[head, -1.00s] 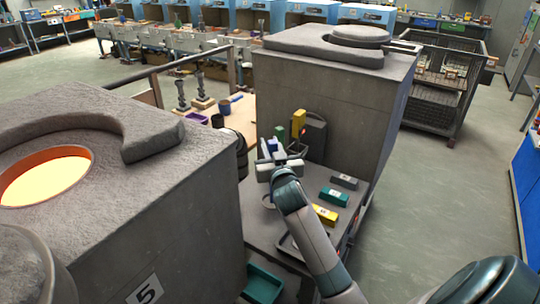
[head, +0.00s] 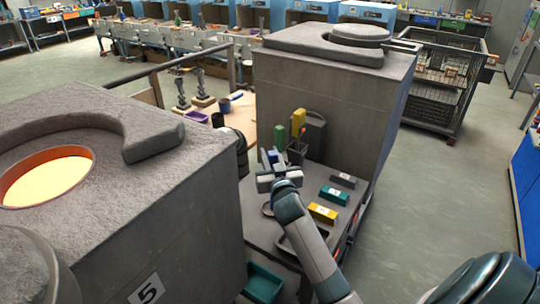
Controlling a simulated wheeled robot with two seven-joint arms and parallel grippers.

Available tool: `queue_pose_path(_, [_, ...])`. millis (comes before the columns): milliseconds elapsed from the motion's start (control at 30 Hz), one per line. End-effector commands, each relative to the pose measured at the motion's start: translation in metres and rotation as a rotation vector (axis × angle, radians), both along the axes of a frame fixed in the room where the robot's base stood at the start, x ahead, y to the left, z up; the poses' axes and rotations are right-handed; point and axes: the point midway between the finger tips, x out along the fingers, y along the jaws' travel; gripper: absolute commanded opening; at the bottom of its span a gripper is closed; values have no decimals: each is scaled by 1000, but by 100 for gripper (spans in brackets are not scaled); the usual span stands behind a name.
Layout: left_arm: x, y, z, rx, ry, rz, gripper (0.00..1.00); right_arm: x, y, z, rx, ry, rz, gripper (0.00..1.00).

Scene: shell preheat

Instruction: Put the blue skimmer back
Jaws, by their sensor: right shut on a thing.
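My right gripper (head: 270,170) is over the small work table between the two grey furnaces. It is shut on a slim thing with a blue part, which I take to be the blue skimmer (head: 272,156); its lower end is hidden. A dark rack (head: 297,151) stands just beyond and to the right of the gripper. A green handle (head: 280,134) and a yellow handle (head: 298,122) stand upright by the rack. I see a gap between the blue part and the rack.
Grey, green and yellow labelled blocks (head: 323,213) lie on the table's right side. A dark tray (head: 300,240) lies at the front, with a teal bin (head: 263,283) below. The left furnace (head: 170,220) has a glowing opening. The right furnace (head: 330,90) rises behind the rack.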

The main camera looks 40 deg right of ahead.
Motion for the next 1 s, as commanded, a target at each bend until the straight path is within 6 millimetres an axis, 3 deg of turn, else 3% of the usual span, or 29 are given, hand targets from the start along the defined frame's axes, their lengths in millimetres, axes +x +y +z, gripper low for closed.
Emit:
queue_pose_path(33, [0,0,-2,0,0,0,31,0,0,-2,1,-1,0,0])
queue_pose_path(67, [0,0,-1,0,0,0,31,0,0,-1,0,0,0,29])
queue_pose_path(100, [0,0,-1,0,0,1,31,0,0,-1,0,0,0,38])
queue_pose_path(133, [0,0,-1,0,0,1,31,0,0,-1,0,0,0,40])
queue_pose_path(567, [0,0,0,0,1,1,31,-1,1,1,0,1,0,40])
queue_pose_path(767, [-1,0,-5,0,1,1,31,-18,8,0,0,0,1,40])
queue_pose_path(1000, [-1,-1,-14,-1,1,0,31,-55,23,-2,0,1,0,40])
